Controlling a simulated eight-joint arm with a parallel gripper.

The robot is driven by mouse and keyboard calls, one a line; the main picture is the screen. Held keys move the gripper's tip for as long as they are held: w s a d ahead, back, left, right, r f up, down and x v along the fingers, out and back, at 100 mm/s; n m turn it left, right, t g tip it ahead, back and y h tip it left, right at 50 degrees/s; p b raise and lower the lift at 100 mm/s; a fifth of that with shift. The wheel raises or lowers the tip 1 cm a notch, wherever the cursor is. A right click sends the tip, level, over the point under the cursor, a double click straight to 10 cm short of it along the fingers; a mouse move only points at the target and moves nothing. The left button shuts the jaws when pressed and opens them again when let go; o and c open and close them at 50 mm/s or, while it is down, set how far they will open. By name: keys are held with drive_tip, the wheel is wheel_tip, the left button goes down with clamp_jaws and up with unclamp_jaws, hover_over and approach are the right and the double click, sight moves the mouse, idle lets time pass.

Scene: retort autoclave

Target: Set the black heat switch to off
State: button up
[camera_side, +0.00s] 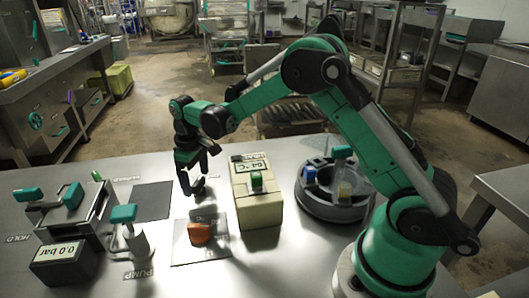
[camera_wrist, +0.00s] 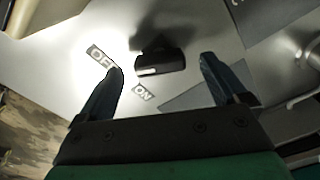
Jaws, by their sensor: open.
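The black heat switch (camera_wrist: 160,63) shows in the wrist view as a short dark knob with a white mark on its lower left part. An OFF label (camera_wrist: 103,57) lies to its left and an ON label (camera_wrist: 143,92) lies below it. I cannot tell for sure which label the mark points at. My gripper (camera_wrist: 162,72) is open, with one finger on each side of the switch in the picture and no visible contact. In the side view my gripper (camera_side: 194,186) points down at the table, and its fingers hide most of the switch.
A beige box with a 64 °C display (camera_side: 258,205) stands right of my gripper. A round grey carousel (camera_side: 340,208) is farther right. A pump lever (camera_side: 124,214) and pressure display (camera_side: 62,252) stand left.

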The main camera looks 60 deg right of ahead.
sight(197, 181)
drive_tip(key=shift+r, duration=2.5)
drive_tip(key=shift+s+r, duration=0.1)
drive_tip(key=s+r+m+t, duration=0.1)
drive_tip(key=s+r+t, duration=0.1)
drive_tip(key=s, duration=0.3)
drive_tip(key=s+a+r+m+t, duration=0.1)
drive_tip(key=s+r+t, duration=0.1)
drive_tip(key=s, duration=0.3)
drive_tip(key=s+a+r+m+t, duration=0.1)
drive_tip(key=s+r+t, duration=0.1)
drive_tip(key=s, duration=0.3)
drive_tip(key=shift+r+t, duration=0.3)
drive_tip(key=shift+t, duration=0.1)
drive_tip(key=shift+s+f, duration=0.2)
